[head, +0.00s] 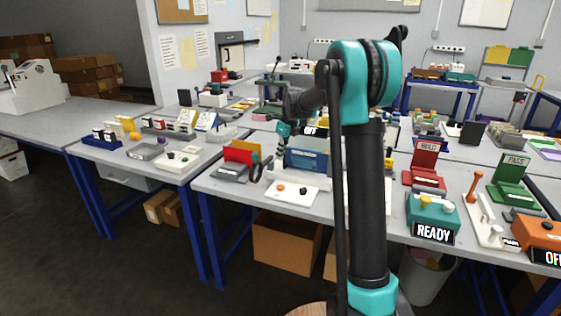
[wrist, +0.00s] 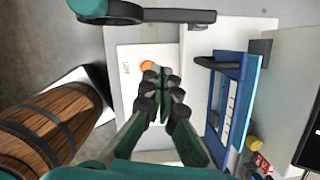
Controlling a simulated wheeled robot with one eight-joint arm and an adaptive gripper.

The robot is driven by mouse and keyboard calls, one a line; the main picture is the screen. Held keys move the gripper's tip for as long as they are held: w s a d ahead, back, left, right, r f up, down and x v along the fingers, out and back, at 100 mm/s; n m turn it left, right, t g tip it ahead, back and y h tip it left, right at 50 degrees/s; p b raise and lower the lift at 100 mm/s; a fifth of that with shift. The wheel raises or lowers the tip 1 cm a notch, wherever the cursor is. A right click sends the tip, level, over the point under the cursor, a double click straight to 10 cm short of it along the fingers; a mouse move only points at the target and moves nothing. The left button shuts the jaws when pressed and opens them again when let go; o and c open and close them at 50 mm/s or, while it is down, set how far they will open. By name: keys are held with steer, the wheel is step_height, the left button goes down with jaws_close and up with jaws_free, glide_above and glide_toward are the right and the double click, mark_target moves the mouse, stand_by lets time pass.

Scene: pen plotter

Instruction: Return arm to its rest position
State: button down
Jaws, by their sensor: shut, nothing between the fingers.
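My arm (head: 366,200) rises in the middle of the head view and bends over to the left, with its wrist above the near table. My gripper (head: 280,176) points down there, and its fingers are shut with nothing between them. In the wrist view the closed fingertips (wrist: 163,76) appear over a white panel (wrist: 128,72) with an orange button (wrist: 147,66). That panel also shows in the head view (head: 292,197), just below the gripper. A blue-framed device (head: 306,160), seemingly the plotter, stands just right of the gripper; the arm partly hides the area to its right.
A red and grey box (head: 242,152) stands left of the gripper. A teal box with a READY sign (head: 433,215) and a red BUILD stand (head: 425,160) are to the right. A wooden barrel-like thing (wrist: 45,125) fills the lower left of the wrist view. Dark floor (head: 130,270) lies open at left.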

steer(key=a+v, duration=0.1)
steer(key=v, duration=0.3)
steer(key=s+d+f+n, duration=0.3)
steer(key=s+f+n, duration=0.2)
steer(key=s, duration=0.8)
steer(key=s+d+f+n+t+h, duration=0.1)
steer(key=s+d+f+n, duration=0.3)
steer(key=s+n, duration=0.8)
steer(key=s+d+f+n+t+h, duration=0.1)
steer(key=s+d+f+n, duration=0.3)
steer(key=s, duration=1)
step_height(320, 180, down, 3)
steer(key=n, duration=0.5)
steer(key=shift+s, duration=0.25)
